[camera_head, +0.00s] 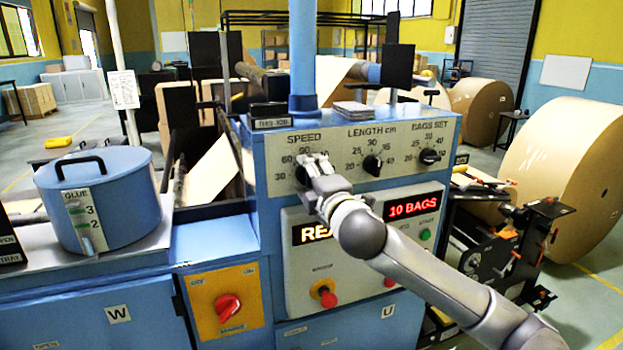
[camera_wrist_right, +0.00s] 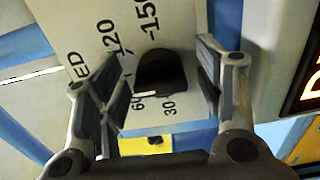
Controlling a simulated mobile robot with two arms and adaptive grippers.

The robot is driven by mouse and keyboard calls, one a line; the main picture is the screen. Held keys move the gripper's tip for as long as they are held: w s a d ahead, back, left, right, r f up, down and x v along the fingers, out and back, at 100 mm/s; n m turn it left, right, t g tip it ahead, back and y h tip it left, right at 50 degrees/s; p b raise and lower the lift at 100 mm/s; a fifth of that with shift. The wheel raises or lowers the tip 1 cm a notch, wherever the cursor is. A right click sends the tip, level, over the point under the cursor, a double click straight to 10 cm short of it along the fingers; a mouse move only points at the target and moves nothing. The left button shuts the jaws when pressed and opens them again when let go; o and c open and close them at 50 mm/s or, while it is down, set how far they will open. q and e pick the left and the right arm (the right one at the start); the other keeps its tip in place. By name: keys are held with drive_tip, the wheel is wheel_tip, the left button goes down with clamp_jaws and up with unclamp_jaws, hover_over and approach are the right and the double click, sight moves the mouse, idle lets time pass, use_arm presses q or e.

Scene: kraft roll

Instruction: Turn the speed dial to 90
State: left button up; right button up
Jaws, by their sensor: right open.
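The speed dial (camera_head: 301,175) is a black knob on the grey panel under the word SPEED, mostly hidden behind my right gripper (camera_head: 318,168) in the head view. In the right wrist view the black dial (camera_wrist_right: 162,72) sits between the two fingers of my right gripper (camera_wrist_right: 158,78). The fingers are open, one on each side of the knob, with gaps visible. Numbers 30, 60, 120 and 150 show around it; the 90 is not clear there. A pale line shows near the 60, but I cannot surely read the setting. My left gripper is out of view.
The length dial (camera_head: 372,165) and bags set dial (camera_head: 429,157) are to the right on the same panel. Below are lit displays (camera_head: 412,206) and a red button (camera_head: 327,297). A blue glue pot (camera_head: 100,200) stands at left.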

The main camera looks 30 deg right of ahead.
drive_tip(key=shift+s, duration=0.1)
drive_tip(key=v, duration=0.7)
drive_tip(key=shift+s, duration=0.15)
idle(0.3)
drive_tip(key=shift+f, duration=0.1)
